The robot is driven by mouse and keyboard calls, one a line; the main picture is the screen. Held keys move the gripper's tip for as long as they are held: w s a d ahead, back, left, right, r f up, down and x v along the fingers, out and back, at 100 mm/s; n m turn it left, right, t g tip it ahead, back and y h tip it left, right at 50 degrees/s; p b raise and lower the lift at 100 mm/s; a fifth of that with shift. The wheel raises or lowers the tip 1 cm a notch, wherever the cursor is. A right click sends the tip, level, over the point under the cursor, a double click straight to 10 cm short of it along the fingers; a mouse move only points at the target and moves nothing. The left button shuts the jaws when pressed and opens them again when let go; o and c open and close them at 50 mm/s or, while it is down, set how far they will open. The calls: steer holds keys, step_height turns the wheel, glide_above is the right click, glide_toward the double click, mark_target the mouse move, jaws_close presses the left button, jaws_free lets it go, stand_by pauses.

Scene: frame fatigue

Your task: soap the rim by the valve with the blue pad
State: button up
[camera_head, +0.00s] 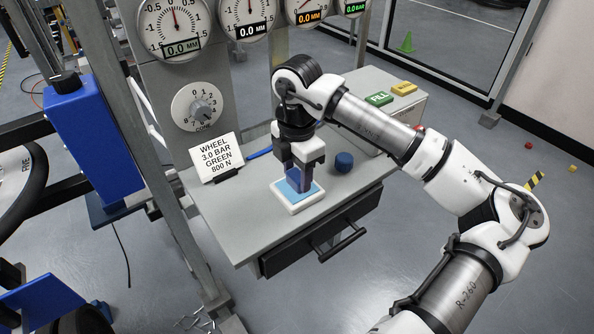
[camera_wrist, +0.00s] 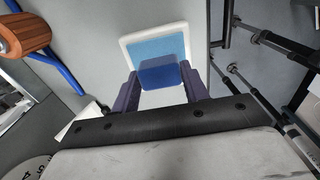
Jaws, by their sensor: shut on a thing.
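My gripper (camera_head: 298,176) points down over the workbench and is shut on the blue pad (camera_wrist: 160,78), a small dark blue block. The pad shows between the two fingers in the wrist view. Under it is a shallow white tray (camera_head: 313,202) with a light blue surface inside; the tray is also in the wrist view (camera_wrist: 124,42). The pad is over or in the tray; I cannot tell whether it touches the light blue surface. A dark wheel (camera_head: 38,172) is cut off at the left edge of the head view. I cannot make out its valve.
A card (camera_head: 221,158) reads wheel, 3.0 bar, green, 800 N. A grey post and blue clamp (camera_head: 82,130) stand between bench and wheel.

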mark_target(296, 175)
steer(key=shift+r+p, duration=1.6)
steer(key=shift+r, duration=1.9)
steer(key=shift+a+f, duration=0.1)
steer(key=shift+a, duration=0.05)
